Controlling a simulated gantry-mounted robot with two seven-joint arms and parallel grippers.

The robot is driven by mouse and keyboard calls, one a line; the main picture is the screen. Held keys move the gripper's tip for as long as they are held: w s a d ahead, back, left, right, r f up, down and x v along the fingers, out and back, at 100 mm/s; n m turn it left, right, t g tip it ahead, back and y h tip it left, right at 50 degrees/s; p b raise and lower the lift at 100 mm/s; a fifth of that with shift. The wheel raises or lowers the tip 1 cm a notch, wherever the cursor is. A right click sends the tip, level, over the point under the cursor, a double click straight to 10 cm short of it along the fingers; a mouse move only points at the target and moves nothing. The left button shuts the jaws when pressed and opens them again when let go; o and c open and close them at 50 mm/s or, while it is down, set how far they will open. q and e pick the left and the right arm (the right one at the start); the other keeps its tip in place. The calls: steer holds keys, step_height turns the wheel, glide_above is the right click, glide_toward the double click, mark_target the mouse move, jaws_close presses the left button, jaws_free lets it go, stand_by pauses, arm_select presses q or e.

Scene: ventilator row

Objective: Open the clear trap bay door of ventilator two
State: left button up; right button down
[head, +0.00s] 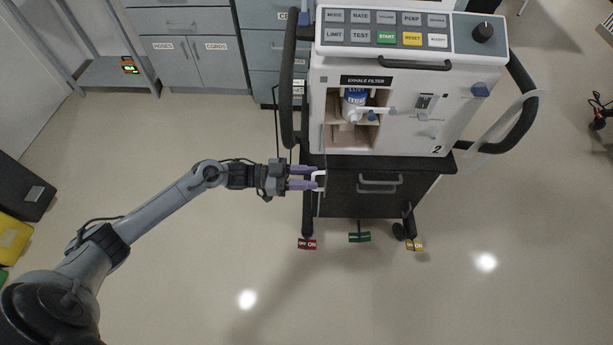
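Ventilator two (400,85) stands on a dark cart, with a "2" on its white front. Its bay under the "EXHALE FILTER" label shows an uncovered-looking opening with a blue-and-white trap (355,104) inside. The clear door (324,150) appears as a thin, nearly edge-on line at the bay's left side, standing out toward me. A white handle (319,181) is at its near end. My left gripper (315,177) has its purple fingers apart, with their tips at the handle. Whether they touch it is unclear. My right gripper is out of view.
A button panel (385,30) and knob top the ventilator. Dark side rails (288,90) flank it, and a pale hose (510,118) loops at the right. Front floor is clear.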

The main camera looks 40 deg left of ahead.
arm_select(q)
steer(key=v, duration=1.1)
steer(key=shift+d, duration=0.1)
